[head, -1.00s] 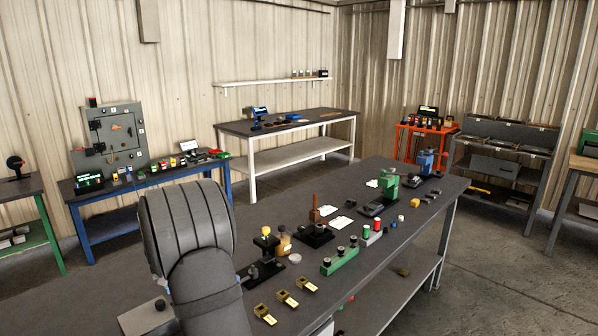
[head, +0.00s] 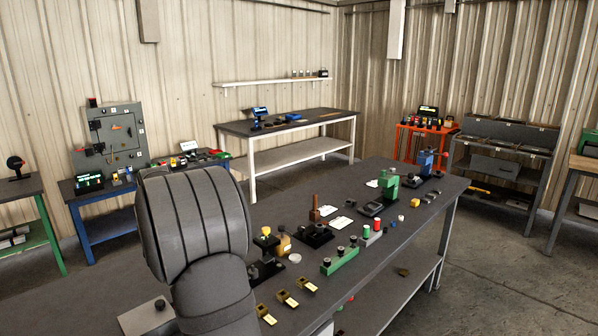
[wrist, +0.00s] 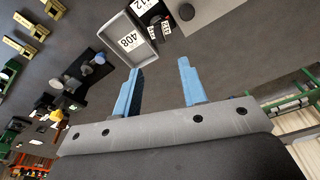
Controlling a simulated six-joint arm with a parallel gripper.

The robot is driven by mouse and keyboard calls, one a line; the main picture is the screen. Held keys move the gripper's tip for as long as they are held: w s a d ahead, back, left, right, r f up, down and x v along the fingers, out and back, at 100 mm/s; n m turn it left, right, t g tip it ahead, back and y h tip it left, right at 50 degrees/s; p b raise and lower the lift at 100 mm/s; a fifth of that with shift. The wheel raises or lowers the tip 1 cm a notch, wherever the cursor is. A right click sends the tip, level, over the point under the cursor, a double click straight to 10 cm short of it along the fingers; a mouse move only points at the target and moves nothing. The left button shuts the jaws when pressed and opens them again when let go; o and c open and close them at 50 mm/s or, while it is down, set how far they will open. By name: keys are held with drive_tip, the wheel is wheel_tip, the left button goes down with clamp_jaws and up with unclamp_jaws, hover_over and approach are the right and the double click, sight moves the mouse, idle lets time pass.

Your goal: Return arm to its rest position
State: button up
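My gripper (wrist: 160,72) shows in the wrist view with two blue fingers set apart. Nothing is held between them, and the grey bench surface shows in the gap. In the head view my grey arm link stands at the lower left over the workbench (head: 390,246), and the gripper itself is not visible there. In the wrist view a grey tray (wrist: 150,52) with white number labels lies beyond the fingertips, apart from them.
In the head view several brass-coloured parts (head: 287,299) lie near the bench's front edge. A green block (head: 340,261) with black tops, a green press (head: 389,184) and a blue press (head: 426,161) stand farther right. The wrist view shows a black fixture (wrist: 90,70) left of the fingers.

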drive_tip(key=f, duration=0.4)
drive_tip(key=w+f, duration=0.1)
drive_tip(key=f, duration=0.8)
drive_tip(key=shift+w+a+f, duration=0.2)
drive_tip(key=shift+w+a, duration=0.2)
drive_tip(key=shift+r+n, duration=0.15)
drive_tip(key=shift+n, duration=0.25)
drive_tip(key=n, duration=0.4)
drive_tip(key=shift+y, duration=0.4)
wheel_tip(320, 180, up, 16)
drive_tip(key=s+d+m, duration=0.1)
drive_tip(key=shift+s+d+m, duration=0.2)
drive_tip(key=shift+d+m, duration=0.2)
